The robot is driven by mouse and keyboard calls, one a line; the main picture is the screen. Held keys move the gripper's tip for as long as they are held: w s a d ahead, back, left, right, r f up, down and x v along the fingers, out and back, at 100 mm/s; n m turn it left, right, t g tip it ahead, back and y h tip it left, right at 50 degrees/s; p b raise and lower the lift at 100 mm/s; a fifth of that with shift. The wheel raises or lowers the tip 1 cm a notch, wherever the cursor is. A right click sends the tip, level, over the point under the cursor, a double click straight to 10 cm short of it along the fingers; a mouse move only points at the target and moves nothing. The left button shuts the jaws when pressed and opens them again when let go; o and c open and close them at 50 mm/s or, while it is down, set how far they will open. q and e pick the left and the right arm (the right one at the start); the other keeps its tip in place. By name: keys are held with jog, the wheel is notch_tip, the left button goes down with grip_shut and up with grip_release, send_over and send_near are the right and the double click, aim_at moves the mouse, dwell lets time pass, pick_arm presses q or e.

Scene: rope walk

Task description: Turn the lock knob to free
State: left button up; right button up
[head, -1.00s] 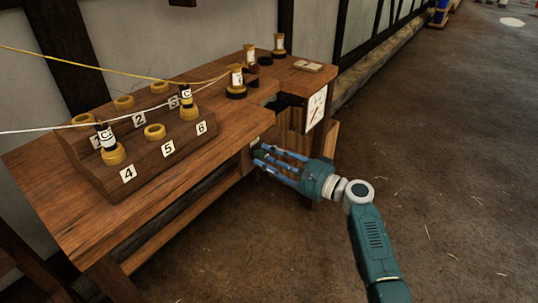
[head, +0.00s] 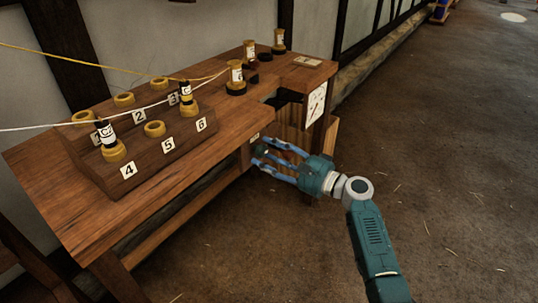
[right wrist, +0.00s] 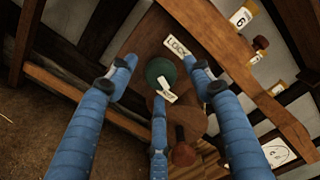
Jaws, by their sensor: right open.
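The lock knob (right wrist: 160,74) is a round dark green knob with a pale pointer tag (right wrist: 166,92), below a white LOCK label (right wrist: 177,46) on the wooden bench front. The tag's writing is too small to read. In the head view the knob is mostly hidden behind my fingers. My right gripper (head: 264,155) is open at the bench front, its blue fingers spread around the knob. In the right wrist view, fingers stand left, right and below the knob; I cannot tell whether any touches it. My left gripper is not in view.
The bench (head: 225,122) carries a stepped wooden rack (head: 150,158) with numbered seats and bobbins. Yellow and white ropes run over it. A white dial (head: 316,103) is at the bench's right end. A dark red handle (right wrist: 183,153) hangs near the knob. The floor at right is clear.

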jog(key=shift+d, duration=0.1)
jog(key=v, duration=1.2)
